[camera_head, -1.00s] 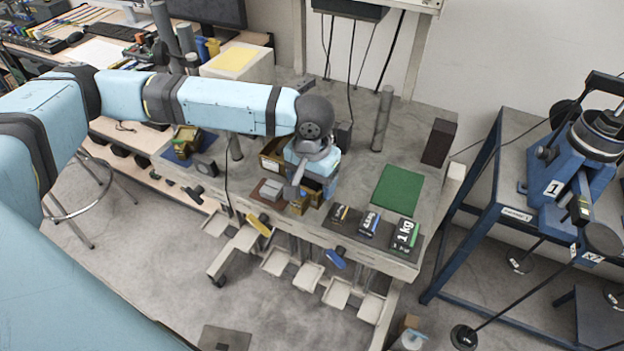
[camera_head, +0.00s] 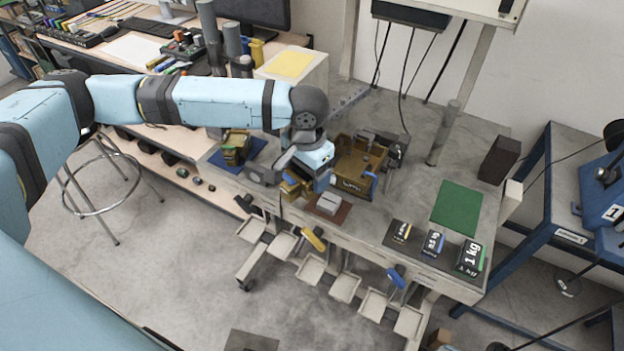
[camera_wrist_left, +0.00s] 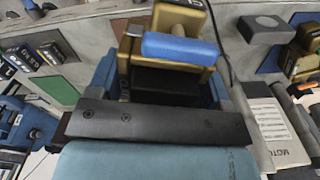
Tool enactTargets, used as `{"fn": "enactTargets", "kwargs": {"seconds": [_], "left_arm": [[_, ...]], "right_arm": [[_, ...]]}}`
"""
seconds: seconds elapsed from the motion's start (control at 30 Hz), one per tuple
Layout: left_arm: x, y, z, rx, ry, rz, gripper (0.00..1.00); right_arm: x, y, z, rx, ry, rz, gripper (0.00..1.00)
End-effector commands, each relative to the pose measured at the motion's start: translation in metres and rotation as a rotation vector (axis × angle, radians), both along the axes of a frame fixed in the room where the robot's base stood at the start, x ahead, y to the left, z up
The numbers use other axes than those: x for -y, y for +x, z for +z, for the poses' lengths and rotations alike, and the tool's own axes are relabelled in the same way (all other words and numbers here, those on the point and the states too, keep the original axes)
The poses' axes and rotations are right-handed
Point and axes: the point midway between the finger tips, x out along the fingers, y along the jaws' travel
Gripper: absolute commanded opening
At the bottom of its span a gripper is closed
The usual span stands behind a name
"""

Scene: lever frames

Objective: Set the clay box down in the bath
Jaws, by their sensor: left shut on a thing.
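My left gripper (camera_head: 296,184) hangs over the bench near its front edge. It is shut on a brass-brown box, the clay box (camera_head: 291,188), partly hidden by the gripper. In the left wrist view the clay box (camera_wrist_left: 172,78) shows a dark inside and a blue roll-like handle on its far side. A larger brown open-topped tub (camera_head: 346,184), seemingly the bath, stands just right of the gripper, with fittings at its rim. Whether the held box touches the bench I cannot tell. My right gripper is not in view.
A grey block lies on a brown mat (camera_head: 328,211) in front of the tub. Another brass-brown box (camera_head: 235,147) stands on a blue mat at left. Labelled weights (camera_head: 434,243) and a green mat (camera_head: 456,207) lie at right. A post (camera_head: 443,132) rises behind.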

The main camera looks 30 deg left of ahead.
Motion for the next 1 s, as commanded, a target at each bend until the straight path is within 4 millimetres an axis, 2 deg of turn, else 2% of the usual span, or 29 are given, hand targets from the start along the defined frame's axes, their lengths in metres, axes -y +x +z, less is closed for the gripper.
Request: {"fn": "enactTargets", "kwargs": {"seconds": [0.4,1.0], "left_arm": [[0.013,0.052,0.009,0.004,-0.002,-0.717,0.38],[0.029,0.114,0.018,0.008,0.001,-1.753,0.38]], "right_arm": [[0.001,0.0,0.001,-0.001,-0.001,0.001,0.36],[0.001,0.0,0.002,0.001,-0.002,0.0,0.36]]}}
